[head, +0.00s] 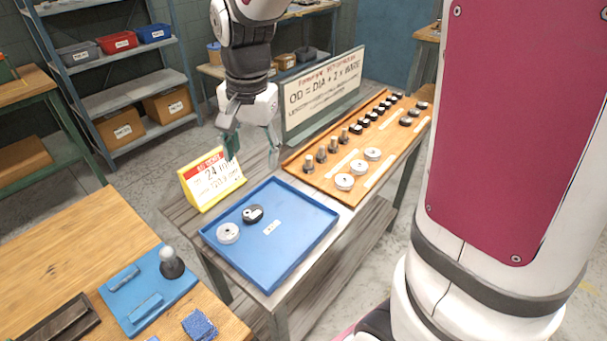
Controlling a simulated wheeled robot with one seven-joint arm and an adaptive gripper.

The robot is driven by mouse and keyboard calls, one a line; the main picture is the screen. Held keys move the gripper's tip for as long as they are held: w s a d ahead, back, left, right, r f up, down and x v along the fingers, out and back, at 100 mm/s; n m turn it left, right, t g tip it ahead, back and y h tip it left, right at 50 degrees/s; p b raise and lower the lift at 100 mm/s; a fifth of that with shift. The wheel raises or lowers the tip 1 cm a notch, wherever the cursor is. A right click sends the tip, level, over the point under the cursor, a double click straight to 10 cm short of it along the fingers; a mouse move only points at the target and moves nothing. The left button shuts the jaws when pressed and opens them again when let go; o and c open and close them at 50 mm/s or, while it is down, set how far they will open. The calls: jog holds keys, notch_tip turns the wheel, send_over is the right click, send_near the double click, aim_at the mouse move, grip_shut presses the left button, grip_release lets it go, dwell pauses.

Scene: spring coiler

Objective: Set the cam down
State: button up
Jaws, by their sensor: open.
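A black, rounded piece with a pale mark on top (253,214), which looks like the cam, lies in the blue tray (312,252). It lies beside a white disc with a dark centre (228,233), a little apart from it. Both are in the left part of the tray. My gripper (253,156) hangs above and behind the tray, between the yellow sign and the big formula board. Its teal fingers are spread apart with nothing seen between them. It is clear of the black piece.
A yellow-framed sign (212,180) stands just behind the tray. A wooden board (331,183) with grey pegs, white discs and black pieces lies at right, before the formula board (322,92). The tray's right half is free except for a small label.

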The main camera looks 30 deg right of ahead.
jog(key=s+r+n+t, duration=0.1)
jog(key=s+r+n, duration=0.3)
jog(key=s, duration=0.5)
jog(key=s+r+n+t, duration=0.2)
jog(key=s+n, duration=0.4)
jog(key=s, duration=0.4)
jog(key=shift+s+d+r, duration=0.15)
jog(key=shift+r, duration=0.7)
jog(key=shift+d, duration=0.1)
